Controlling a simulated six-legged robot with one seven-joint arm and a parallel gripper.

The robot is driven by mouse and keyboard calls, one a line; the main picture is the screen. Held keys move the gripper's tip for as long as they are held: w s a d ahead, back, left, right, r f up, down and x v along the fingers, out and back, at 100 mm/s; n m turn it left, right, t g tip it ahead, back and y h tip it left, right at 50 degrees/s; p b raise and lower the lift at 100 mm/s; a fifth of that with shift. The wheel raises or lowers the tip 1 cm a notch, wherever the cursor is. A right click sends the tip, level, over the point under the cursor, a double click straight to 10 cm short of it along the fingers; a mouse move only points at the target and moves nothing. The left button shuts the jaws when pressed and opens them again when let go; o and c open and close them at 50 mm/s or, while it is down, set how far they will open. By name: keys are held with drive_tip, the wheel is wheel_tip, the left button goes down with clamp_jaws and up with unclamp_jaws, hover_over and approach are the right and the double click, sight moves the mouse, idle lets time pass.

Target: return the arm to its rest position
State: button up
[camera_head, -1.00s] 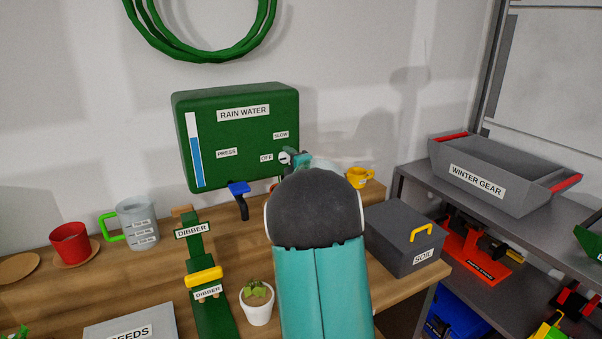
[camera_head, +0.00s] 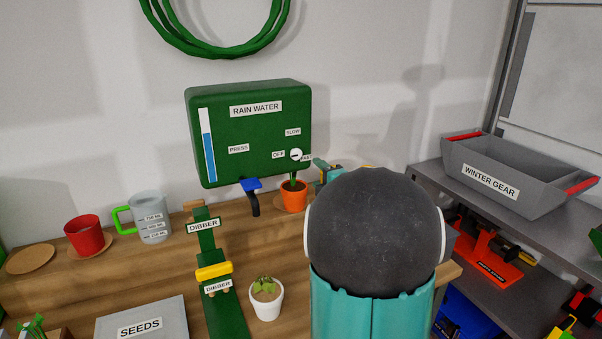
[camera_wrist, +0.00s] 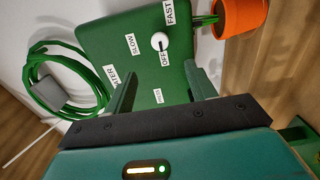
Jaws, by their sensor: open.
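My gripper (camera_head: 325,170) shows in the head view as a small teal part to the right of the rain water tank's dial, mostly hidden behind my arm. In the wrist view my gripper (camera_wrist: 160,72) is open, its two fingers spread with nothing between them. The green rain water tank (camera_head: 247,130) lies ahead of the fingers, against the wall. Its white dial (camera_head: 296,155) also shows in the wrist view (camera_wrist: 160,41), with its dark mark towards the OFF label. My arm's dark rounded joint and teal link fill the lower right of the head view.
An orange pot (camera_head: 293,196) stands on a coaster below the tank, near my gripper. The wooden bench holds a dibber stand (camera_head: 207,238), white potted plant (camera_head: 266,300), seeds box (camera_head: 140,322), grey jug (camera_head: 152,222) and red cup (camera_head: 84,238). A winter gear bin (camera_head: 487,180) is on the right shelf.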

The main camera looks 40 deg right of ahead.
drive_tip(key=s+a+r+m+g, duration=0.1)
drive_tip(key=s+a+m+g, duration=0.15)
drive_tip(key=a+m, duration=0.45)
drive_tip(key=s+a+m+g, duration=0.1)
drive_tip(key=a+m+g, duration=0.2)
drive_tip(key=a, duration=0.8)
drive_tip(key=s+a+f+m+g+y, duration=0.2)
drive_tip(key=s+a+f+g, duration=0.1)
drive_tip(key=s+a, duration=0.6)
drive_tip(key=s+a+f+m+g+y, duration=0.2)
drive_tip(key=s+a+f+g+y, duration=0.1)
drive_tip(key=s+a, duration=0.6)
drive_tip(key=a, duration=0.3)
drive_tip(key=shift+a+m, duration=0.3)
drive_tip(key=shift+m, duration=0.1)
